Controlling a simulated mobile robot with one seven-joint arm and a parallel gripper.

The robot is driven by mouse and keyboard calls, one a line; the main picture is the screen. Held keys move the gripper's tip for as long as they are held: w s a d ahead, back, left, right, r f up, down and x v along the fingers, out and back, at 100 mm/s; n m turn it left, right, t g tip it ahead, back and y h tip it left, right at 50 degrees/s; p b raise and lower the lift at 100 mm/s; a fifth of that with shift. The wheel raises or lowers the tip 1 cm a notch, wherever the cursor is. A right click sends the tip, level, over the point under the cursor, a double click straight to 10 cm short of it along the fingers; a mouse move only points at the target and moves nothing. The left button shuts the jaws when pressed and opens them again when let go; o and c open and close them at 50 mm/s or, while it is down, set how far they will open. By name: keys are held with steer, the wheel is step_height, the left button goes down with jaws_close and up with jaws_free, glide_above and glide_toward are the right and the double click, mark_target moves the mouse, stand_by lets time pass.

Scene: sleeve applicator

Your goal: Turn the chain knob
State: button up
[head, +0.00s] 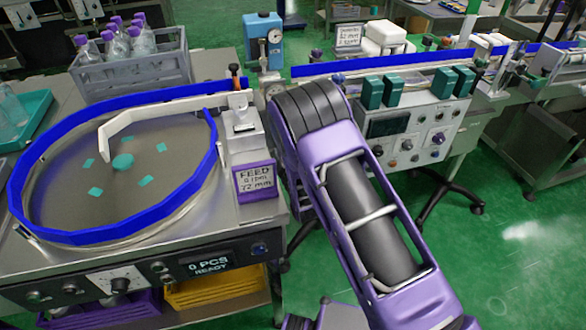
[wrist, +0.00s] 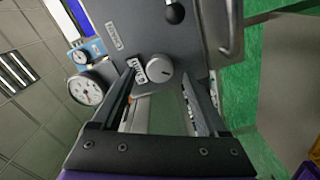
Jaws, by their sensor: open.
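In the wrist view a round grey knob (wrist: 160,69) sits on a dark grey panel (wrist: 180,35). A small label (wrist: 137,68) is beside it, its lettering too small to read surely, so I cannot confirm that this is the chain knob. My gripper (wrist: 157,82) is open, its two dark fingers pointing toward the panel with the knob between and just beyond the tips. Nothing is held. I cannot tell whether a finger touches the panel. In the head view my arm hides this spot, and my gripper is not visible.
A white dial gauge (wrist: 86,89) stands left of the fingers in the wrist view, and a black ball handle (wrist: 174,12) is above. In the head view a blue-rimmed feeder bowl (head: 75,238) is left, and a control box (head: 425,150) with several knobs is right of my arm.

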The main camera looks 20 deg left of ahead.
steer(key=v, duration=1.5)
steer(key=shift+s+p, duration=0.15)
steer(key=shift+p, duration=0.15)
